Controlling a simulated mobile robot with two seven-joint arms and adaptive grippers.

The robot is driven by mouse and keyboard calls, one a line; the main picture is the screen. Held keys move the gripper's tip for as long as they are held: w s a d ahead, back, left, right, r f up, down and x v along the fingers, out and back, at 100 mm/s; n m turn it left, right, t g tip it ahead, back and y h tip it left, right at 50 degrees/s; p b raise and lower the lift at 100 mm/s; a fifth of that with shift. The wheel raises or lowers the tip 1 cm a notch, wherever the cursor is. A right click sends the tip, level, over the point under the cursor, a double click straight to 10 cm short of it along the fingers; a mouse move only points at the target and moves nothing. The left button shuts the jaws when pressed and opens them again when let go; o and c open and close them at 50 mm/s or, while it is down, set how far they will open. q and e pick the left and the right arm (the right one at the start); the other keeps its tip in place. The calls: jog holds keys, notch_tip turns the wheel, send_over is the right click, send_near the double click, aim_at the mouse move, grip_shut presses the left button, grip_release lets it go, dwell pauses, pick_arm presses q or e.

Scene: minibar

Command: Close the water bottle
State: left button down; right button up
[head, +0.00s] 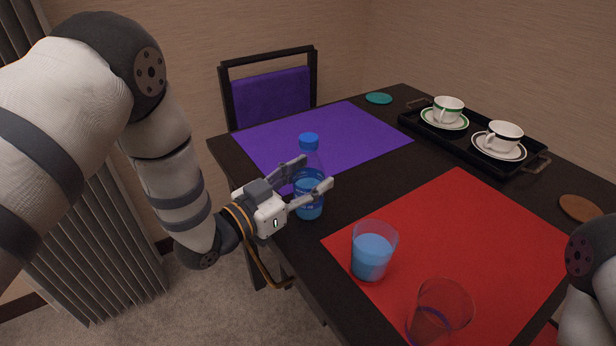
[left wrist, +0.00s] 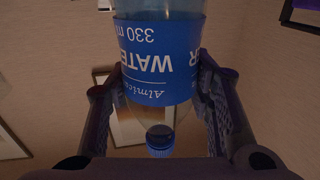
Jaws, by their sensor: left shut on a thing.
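The water bottle (head: 311,207) is clear with a blue label and stands upright near the left edge of the table. Its blue cap (head: 308,140) sits at the top of the neck; I cannot tell how tight it is. My left gripper (head: 318,170) is shut on the bottle's body from the left, one finger on each side. In the left wrist view the bottle's label (left wrist: 158,62) appears upside down between the fingers, with the blue cap (left wrist: 160,151) below it. I cannot tell whether the bottle's base touches the table. My right gripper is out of view.
A glass of blue liquid (head: 372,256) and an empty glass (head: 446,300) stand on the red mat (head: 470,225). A purple mat (head: 350,135) lies behind the bottle. A black tray (head: 470,150) with two cups is at the back right. Coasters (head: 379,98) lie on the table.

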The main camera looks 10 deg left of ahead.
pick_arm(q)
jog(key=c, duration=0.8)
grip_release()
jog(key=shift+f, duration=0.1)
jog(key=shift+r, duration=0.3)
jog(key=v, duration=1.2)
jog(key=shift+f+p, duration=0.2)
jog(key=shift+p, duration=0.25)
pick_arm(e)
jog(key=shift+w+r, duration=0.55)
